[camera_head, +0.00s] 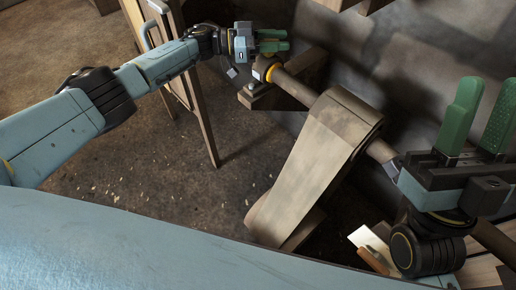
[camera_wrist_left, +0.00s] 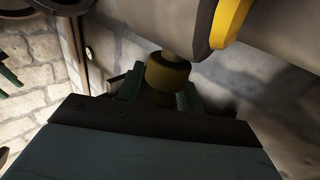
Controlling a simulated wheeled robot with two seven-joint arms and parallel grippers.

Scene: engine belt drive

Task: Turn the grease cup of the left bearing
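The left bearing (camera_head: 262,71) shows in the head view at the far end of the brown shaft, beside a yellow ring. My left gripper (camera_head: 273,40) is just above it in the picture, with its two green fingers a small gap apart. In the left wrist view a dark brass grease cup (camera_wrist_left: 167,73) lies between the two green fingertips, below the shaft. I cannot tell whether the fingers touch it. The cup is not made out in the head view. My right gripper (camera_head: 481,118) is open and empty at the right, its fingers pointing up.
A wide belt (camera_head: 318,165) runs from a pulley on the shaft (camera_head: 294,88) down to the floor area. A wooden frame (camera_head: 200,110) stands left of the bearing. A grey wall is close behind. A white card and a wooden-handled tool (camera_head: 373,260) lie at the lower right.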

